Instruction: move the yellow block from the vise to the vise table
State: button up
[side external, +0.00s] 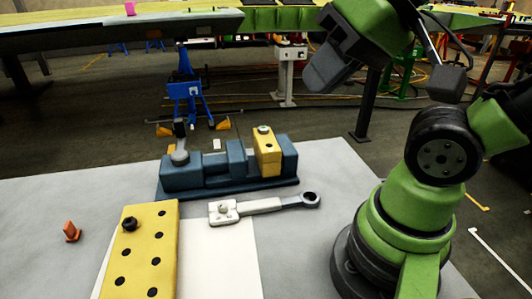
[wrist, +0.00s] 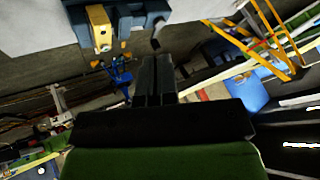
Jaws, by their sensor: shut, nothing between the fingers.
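The yellow block (side external: 267,152) stands upright between the jaws of the blue vise (side external: 182,176), towards its right end. The vise sits on the light grey vise table (side external: 325,222). My gripper (side external: 322,70) is raised above and to the right of the block, well clear of it. In the wrist view my fingers (wrist: 153,60) are together with nothing between them.
A wrench-like tool (side external: 262,206) lies in front of the vise. A yellow plate with holes (side external: 140,262) rests on a white sheet (side external: 222,270) at the front left. A small orange piece (side external: 72,231) is on the left.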

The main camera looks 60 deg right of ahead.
jog(key=o, duration=0.3)
jog(key=shift+w, duration=0.1)
jog(key=o, duration=0.4)
jog(key=shift+w+d, duration=0.15)
jog(key=shift+w, duration=0.2)
jog(key=o, duration=0.4)
jog(key=w+d, duration=0.1)
jog(key=w, duration=0.1)
jog(key=w+d+m+g, duration=0.1)
jog(key=w, duration=0.1)
jog(key=w+d+g+h, duration=0.1)
jog(key=w, duration=0.1)
jog(key=shift+w+f+m, duration=0.1)
jog(key=shift+f+m, duration=0.15)
jog(key=shift+m, duration=0.05)
jog(key=shift+o, duration=0.2)
jog(key=m+g+h, duration=0.1)
jog(key=m+g, duration=0.2)
jog(key=g, duration=0.2)
send_over(266, 138)
jog(key=f, duration=1.5)
jog(key=shift+a+f, duration=0.1)
jog(key=shift+a, duration=0.15)
notch_tip(266, 138, down, 7)
jog(key=shift+d+r, duration=0.15)
